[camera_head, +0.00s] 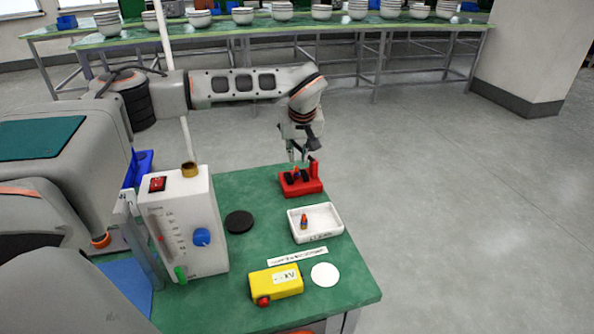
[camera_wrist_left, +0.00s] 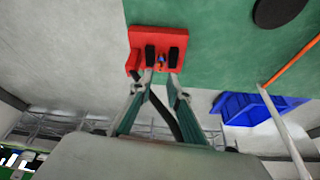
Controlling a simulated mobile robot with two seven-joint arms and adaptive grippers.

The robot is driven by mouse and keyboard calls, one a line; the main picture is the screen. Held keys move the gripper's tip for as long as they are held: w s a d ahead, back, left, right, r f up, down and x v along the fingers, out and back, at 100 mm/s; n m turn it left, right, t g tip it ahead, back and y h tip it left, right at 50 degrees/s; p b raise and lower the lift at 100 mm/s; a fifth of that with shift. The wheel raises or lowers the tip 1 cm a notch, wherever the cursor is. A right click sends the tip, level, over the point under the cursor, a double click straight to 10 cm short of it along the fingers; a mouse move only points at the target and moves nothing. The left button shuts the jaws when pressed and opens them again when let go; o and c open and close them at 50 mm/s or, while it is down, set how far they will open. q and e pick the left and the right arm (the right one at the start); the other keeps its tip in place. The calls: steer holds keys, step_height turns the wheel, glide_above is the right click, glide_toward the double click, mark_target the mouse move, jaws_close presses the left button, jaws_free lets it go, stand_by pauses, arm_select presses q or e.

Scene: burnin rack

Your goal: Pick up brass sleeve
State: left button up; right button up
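A short brass-coloured sleeve (camera_head: 189,169) stands upright on top of the white instrument box (camera_head: 160,215), left of the mat's middle. My left gripper (camera_head: 297,174) is away from it, to the right, over a red fixture (camera_head: 301,187). In the left wrist view the gripper (camera_wrist_left: 162,64) points at the red fixture (camera_wrist_left: 134,57), its fingers apart. Whether the fingers touch the fixture is unclear. The sleeve is not visible in the wrist view. My right gripper is not visible.
A white tray (camera_head: 336,222) holds a small orange-and-blue part. A black disc (camera_head: 239,222), yellow box (camera_head: 263,283), white disc (camera_head: 325,274) and label strip (camera_head: 297,256) lie on the green bench. A blue bin (camera_wrist_left: 243,109) is beside the bench's edge.

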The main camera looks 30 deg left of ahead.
mark_target(297, 168)
arm_select(q)
steer(key=shift+x, duration=0.9)
steer(key=b+x, duration=0.1)
steer(key=x, duration=0.4)
steer(key=shift+f, duration=0.2)
steer(key=shift+r, duration=0.15)
jaws_close()
